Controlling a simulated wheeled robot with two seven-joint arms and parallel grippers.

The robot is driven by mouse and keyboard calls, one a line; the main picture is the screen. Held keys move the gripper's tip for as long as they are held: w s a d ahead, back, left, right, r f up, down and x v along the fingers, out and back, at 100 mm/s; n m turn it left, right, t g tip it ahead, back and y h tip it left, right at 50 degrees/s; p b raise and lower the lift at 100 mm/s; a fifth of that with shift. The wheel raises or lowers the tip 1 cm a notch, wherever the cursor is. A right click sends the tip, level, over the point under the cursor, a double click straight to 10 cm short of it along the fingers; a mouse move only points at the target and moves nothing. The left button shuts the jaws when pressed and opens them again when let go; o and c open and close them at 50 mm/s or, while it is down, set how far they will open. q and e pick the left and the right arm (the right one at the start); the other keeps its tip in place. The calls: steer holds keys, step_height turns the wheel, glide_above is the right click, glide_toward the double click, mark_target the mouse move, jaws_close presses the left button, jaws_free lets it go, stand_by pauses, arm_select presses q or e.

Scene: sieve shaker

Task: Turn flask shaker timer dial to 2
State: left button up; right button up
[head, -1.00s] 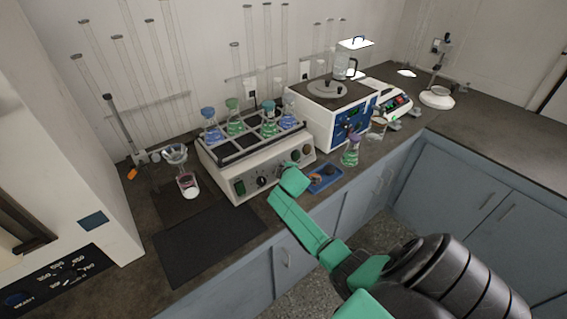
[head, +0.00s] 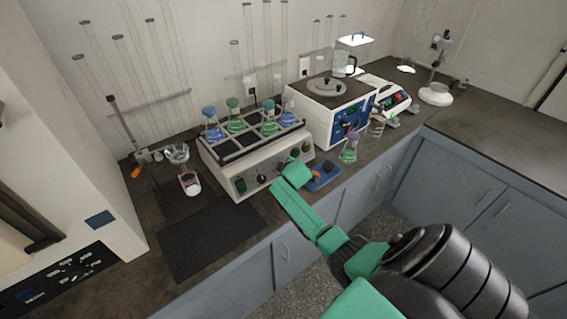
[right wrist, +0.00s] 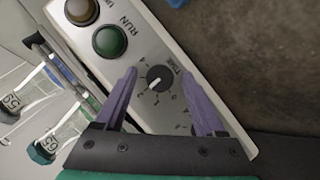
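The flask shaker (head: 245,166) stands on the counter with several stoppered flasks in its rack. Its timer dial (right wrist: 159,79) is a black knob with a white pointer, labelled TIME. In the head view my right gripper (head: 293,176) is at the shaker's front panel and hides the dial. My left gripper is out of view.
A green RUN button (right wrist: 109,41) and an amber button (right wrist: 81,10) sit beside the dial. Another black knob (head: 262,179) is on the panel. A blue tray (head: 325,177) and a flask (head: 349,151) stand close to the right. A dark mat (head: 212,242) lies in front, left.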

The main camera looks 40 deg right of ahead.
steer(key=shift+r, duration=0.1)
steer(key=shift+s+a+r, duration=0.15)
steer(key=shift+s, duration=0.05)
steer(key=v, duration=1.4)
steer(key=shift+p, duration=0.45)
